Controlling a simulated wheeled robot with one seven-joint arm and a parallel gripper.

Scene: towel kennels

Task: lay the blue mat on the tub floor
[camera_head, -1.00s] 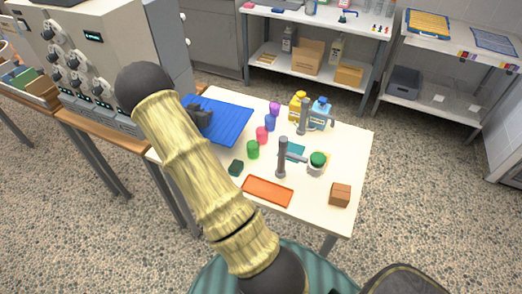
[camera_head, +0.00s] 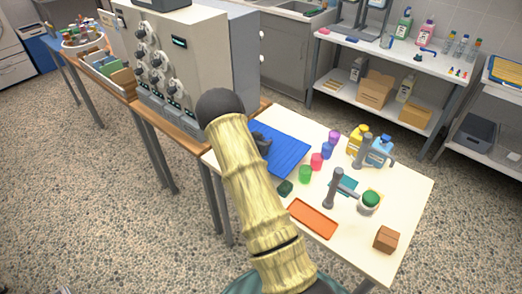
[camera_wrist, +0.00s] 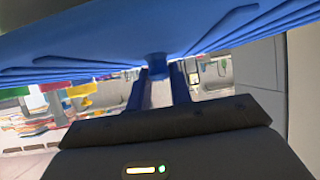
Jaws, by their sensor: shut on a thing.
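The blue mat (camera_head: 283,151) is a ribbed, bright blue sheet at the far left part of the white table in the head view. My gripper (camera_head: 262,143) is at its left side, partly hidden by my arm. In the wrist view the mat (camera_wrist: 80,45) spreads wide across the top, pinched between the two fingers of my gripper (camera_wrist: 157,70). I cannot tell how high the mat is above the table. A metal basin (camera_head: 297,7) shows at the top edge of the head view; its floor is mostly hidden.
On the white table (camera_head: 345,262) stand several coloured cups, an orange tray (camera_head: 312,218), grey posts (camera_head: 332,188), a potted plant (camera_head: 370,201), bottles (camera_head: 380,150) and a brown box (camera_head: 386,239). A grey machine with knobs (camera_head: 180,60) stands to the left. Floor at left is clear.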

